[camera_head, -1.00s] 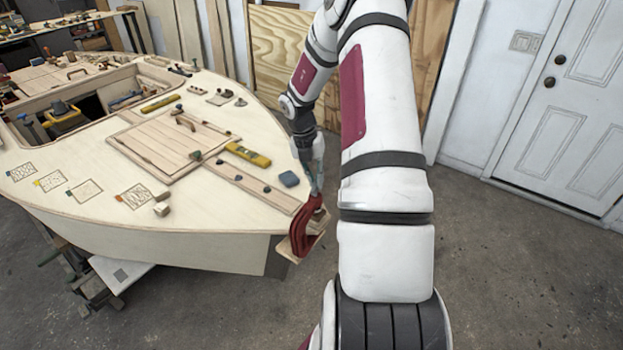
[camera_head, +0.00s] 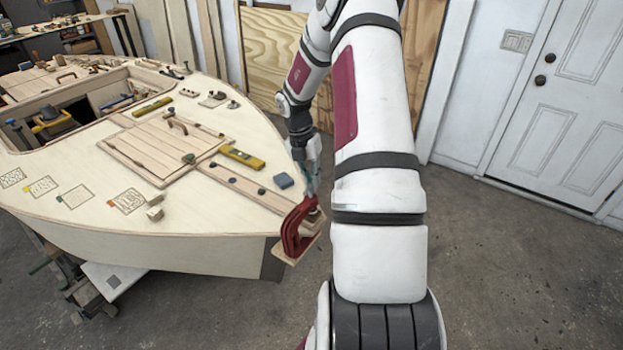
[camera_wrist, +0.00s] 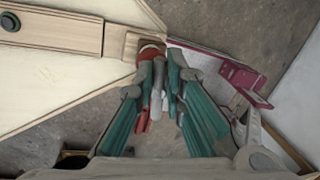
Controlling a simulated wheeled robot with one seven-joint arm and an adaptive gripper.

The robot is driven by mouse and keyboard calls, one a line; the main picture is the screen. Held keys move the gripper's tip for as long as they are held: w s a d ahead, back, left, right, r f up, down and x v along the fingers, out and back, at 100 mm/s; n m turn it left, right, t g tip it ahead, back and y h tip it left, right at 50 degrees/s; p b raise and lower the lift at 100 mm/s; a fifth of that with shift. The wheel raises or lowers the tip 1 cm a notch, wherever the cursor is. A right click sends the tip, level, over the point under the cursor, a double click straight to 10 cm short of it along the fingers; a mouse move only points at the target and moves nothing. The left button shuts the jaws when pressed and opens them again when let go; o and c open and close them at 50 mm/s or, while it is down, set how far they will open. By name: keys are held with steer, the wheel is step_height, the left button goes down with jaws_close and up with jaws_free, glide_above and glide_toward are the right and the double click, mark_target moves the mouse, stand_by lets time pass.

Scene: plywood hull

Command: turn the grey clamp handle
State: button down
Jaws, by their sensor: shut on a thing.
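A red clamp (camera_head: 295,232) sits at the pointed end of the pale plywood hull (camera_head: 150,240), with a small wooden pad (camera_head: 305,248) at it. Its red top also shows in the wrist view (camera_wrist: 150,50). My gripper (camera_head: 312,184) reaches down onto the clamp from above. In the wrist view, my gripper's green and grey fingers (camera_wrist: 165,88) are closed around the slim grey clamp handle (camera_wrist: 157,90), just below the red part. The fingers hide much of the handle, so its exact angle cannot be told.
A wooden hatch (camera_head: 150,150) is farther left. The concrete floor (camera_head: 500,260) to the right is clear, up to a white door (camera_head: 570,110).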

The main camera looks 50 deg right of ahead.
stand_by(0.6)
steer(key=c, duration=1.5)
jaws_free()
steer(key=shift+c, duration=0.2)
step_height(320, 180, up, 12)
steer(key=w, duration=0.2)
steer(key=shift+w+a, duration=0.15)
steer(key=shift+a, duration=0.2)
steer(key=shift+o, duration=0.3)
steer(key=shift+f, duration=0.1)
